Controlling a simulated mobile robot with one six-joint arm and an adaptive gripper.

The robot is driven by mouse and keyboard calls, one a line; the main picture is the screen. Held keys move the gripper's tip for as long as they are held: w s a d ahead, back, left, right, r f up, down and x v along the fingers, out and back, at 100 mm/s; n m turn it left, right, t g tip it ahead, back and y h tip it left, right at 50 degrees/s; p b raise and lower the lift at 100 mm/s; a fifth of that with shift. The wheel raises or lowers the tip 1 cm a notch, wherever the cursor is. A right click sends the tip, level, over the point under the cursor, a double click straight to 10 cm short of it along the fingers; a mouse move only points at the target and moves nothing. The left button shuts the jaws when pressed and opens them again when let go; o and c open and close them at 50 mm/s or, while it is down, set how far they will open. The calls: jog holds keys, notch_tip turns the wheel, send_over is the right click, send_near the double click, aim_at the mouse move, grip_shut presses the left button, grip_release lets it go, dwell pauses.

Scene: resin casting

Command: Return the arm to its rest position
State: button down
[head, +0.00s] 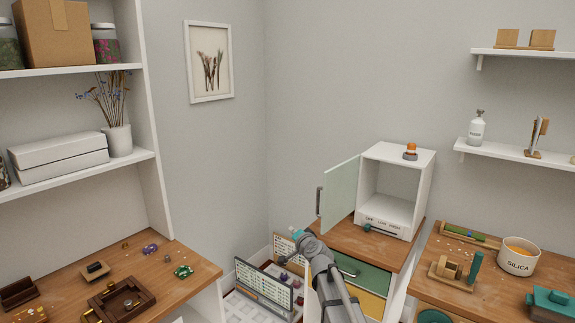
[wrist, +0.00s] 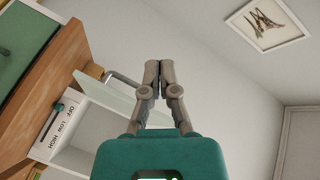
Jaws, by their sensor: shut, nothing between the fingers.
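My gripper (wrist: 159,78) is shut and empty in the wrist view, its two grey fingertips together in front of a bare wall. In the head view my arm rises from the bottom centre, and the teal-backed gripper end (head: 294,233) is left of the wooden-topped cabinet. The gripper touches nothing that I can see.
A white box oven (head: 429,195) stands on the cabinet (head: 345,238), its glass door (head: 340,190) swung open to the left, near my arm. A workbench (head: 200,268) is left, another right (head: 425,268). The wall space above is free.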

jog(key=s+d+f+n+g+h+p, duration=0.1)
jog(key=s+d+g, duration=0.4)
jog(key=s, duration=0.6)
jog(key=s+d+f+n+g+h+p, duration=0.2)
jog(key=s+d+f+g, duration=0.3)
jog(key=s, duration=0.6)
jog(key=s+d+f+n+g+h+p, duration=0.2)
jog(key=s+d+f+n+g+h, duration=0.1)
jog(key=s, duration=0.8)
jog(key=shift+d+f+n+g, duration=0.15)
jog(key=shift+d+n+g, duration=0.35)
jog(key=shift+d+g, duration=0.5)
jog(key=shift+d, duration=0.1)
